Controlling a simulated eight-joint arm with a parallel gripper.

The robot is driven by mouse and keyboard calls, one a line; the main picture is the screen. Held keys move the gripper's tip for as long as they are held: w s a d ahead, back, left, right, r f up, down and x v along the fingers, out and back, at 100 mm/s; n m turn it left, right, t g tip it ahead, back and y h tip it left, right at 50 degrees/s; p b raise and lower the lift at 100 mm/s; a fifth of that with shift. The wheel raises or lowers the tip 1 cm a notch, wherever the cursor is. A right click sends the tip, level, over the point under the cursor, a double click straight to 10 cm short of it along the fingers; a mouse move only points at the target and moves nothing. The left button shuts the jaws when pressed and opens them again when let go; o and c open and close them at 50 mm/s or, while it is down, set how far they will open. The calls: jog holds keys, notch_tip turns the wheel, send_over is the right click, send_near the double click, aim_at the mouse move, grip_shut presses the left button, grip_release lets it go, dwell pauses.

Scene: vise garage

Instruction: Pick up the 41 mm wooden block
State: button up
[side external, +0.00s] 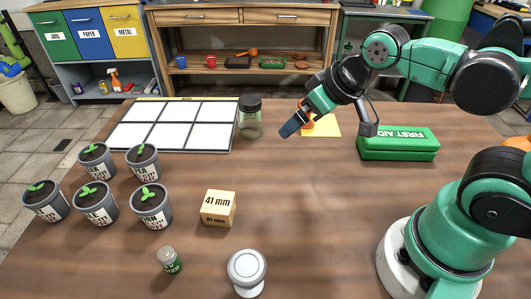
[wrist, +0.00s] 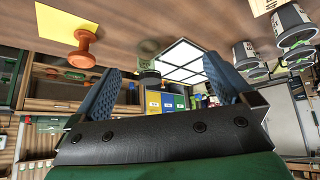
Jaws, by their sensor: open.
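The wooden block (side external: 218,208) is a pale cube marked "41 mm" on its top and front. It rests on the wooden table, right of the potted seedlings, in the side external view.
Several potted seedlings (side external: 88,199) stand left of the block. A small green-labelled jar (side external: 169,260) and a white round-topped object (side external: 247,268) stand in front. Behind are a dark-lidded jar (side external: 250,122), a white-panelled board (side external: 170,126) and a green first aid box (side external: 398,146). The table right of the block is clear.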

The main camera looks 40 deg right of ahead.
jog(key=w+a+n+g+h, duration=0.1)
jog(key=w+a+n+h, duration=0.15)
jog(key=a+n, duration=0.45)
jog(key=w+a+n+g+h, duration=0.15)
jog(key=a+n+h, duration=0.25)
jog(key=n, duration=0.6)
jog(key=s+a+f+n+t+h, duration=0.2)
jog(key=s+a+n+t+h, duration=0.2)
jog(key=a+n, duration=0.5)
send_near(217, 204)
jog(key=shift+w+d+f+m, duration=0.2)
jog(key=shift+w+d, duration=0.2)
jog(key=shift+d, duration=0.2)
jog(key=shift+w+d+f+m, duration=0.1)
jog(key=shift+w+d+m, duration=0.1)
jog(key=shift+w+d, duration=0.3)
jog(key=shift+w+d+f, duration=0.45)
jog(key=shift+d+f, duration=0.2)
jog(key=shift+d, duration=0.05)
jog(key=x, duration=0.5)
jog(key=shift+w+d+f, duration=0.15)
jog(key=shift+w+d, duration=0.1)
jog(key=shift+d, duration=0.05)
jog(key=c, duration=1.3)
